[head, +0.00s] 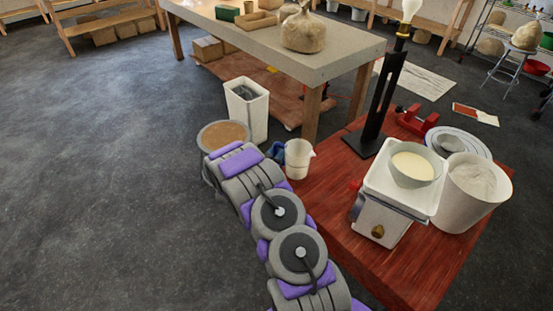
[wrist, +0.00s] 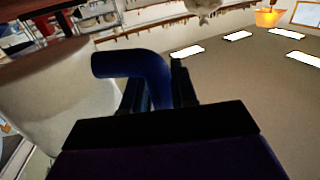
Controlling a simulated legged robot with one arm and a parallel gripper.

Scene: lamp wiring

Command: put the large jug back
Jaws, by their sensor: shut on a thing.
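The large jug (head: 298,160) is a white, open-topped vessel with a spout on its right. It shows upright at the far left corner of the red table, just beyond my arm. I cannot tell whether it touches the tabletop. Its dark blue handle (head: 276,152) is on the left. In the wrist view the pale jug wall (wrist: 60,90) fills the left side, and the curved blue handle (wrist: 128,64) runs between the fingers of my gripper (wrist: 156,90). My gripper is shut on this handle. In the head view the fingers are hidden behind my arm.
The red table (head: 335,220) holds a scale with a bowl of cream-coloured matter (head: 412,166), a white bucket (head: 470,190), a black lamp stand (head: 382,105), a red tool (head: 416,120) and stacked plates (head: 458,143). A white bin (head: 247,108) and a round tub (head: 224,134) stand left.

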